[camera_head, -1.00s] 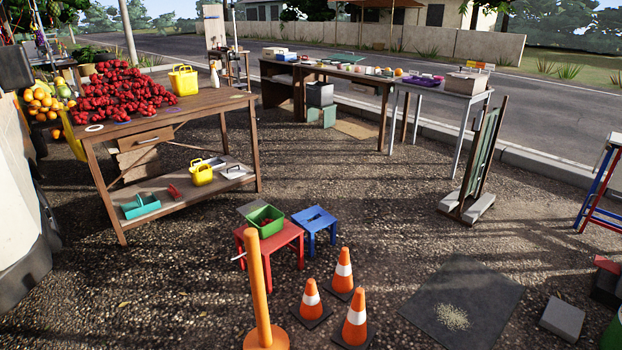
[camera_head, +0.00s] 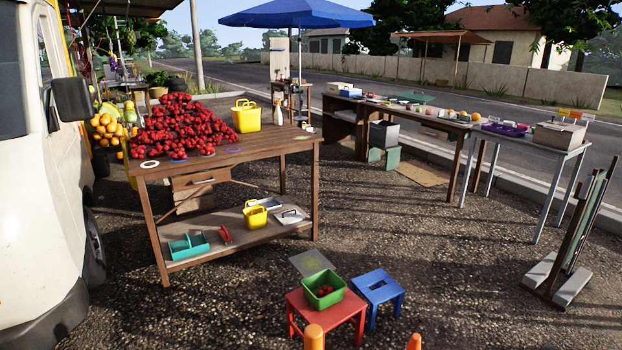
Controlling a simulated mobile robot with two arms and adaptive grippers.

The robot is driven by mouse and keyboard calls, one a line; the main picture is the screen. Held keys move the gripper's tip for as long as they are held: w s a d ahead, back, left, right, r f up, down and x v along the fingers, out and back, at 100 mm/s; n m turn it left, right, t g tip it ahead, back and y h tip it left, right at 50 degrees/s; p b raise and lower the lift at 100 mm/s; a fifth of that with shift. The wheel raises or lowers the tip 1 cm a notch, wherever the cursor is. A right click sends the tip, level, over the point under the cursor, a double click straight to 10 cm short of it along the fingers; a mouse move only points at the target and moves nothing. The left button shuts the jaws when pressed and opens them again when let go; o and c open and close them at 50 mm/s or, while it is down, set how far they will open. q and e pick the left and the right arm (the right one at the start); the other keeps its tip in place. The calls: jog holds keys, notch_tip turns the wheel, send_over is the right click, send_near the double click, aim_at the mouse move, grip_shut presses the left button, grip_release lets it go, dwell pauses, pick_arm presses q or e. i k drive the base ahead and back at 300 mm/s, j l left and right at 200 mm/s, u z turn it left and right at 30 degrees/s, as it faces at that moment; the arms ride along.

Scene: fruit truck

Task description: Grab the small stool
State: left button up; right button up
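Two small stools stand side by side on the gravel at the bottom middle of the head view. The blue stool (camera_head: 377,284) has a slot in its seat and nothing on it. The red stool (camera_head: 343,311) stands just left of it and bears a green bin (camera_head: 323,299) with some red fruit inside. The legs of the red stool are partly cut off by the bottom edge. Neither of my grippers shows in this view.
Orange post and cone tops (camera_head: 314,335) poke up in front of the red stool. A wooden table (camera_head: 235,152) with red fruit stands behind left, beside a white van (camera_head: 35,200). A framed board (camera_head: 575,240) stands at right. Gravel right of the blue stool is clear.

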aim_at(381, 294)
jog(key=i+l+u, duration=0.1)
jog(key=l, duration=0.3)
jog(key=i+l+u, duration=0.15)
jog(key=l, duration=0.25)
jog(key=i+l+u, duration=0.1)
jog(key=i+l, duration=0.15)
jog(key=l, duration=0.15)
jog(key=i+l+u, duration=0.1)
jog(key=l, duration=0.35)
jog(key=i+l+u, duration=0.15)
jog(key=l, duration=0.25)
jog(key=l+u, duration=0.15)
jog(key=l, duration=0.55)
jog(key=l+u, duration=0.15)
jog(key=l, duration=0.6)
jog(key=l+u, duration=0.2)
jog(key=l, duration=0.5)
jog(key=k+l+u, duration=0.15)
jog(key=l, duration=0.55)
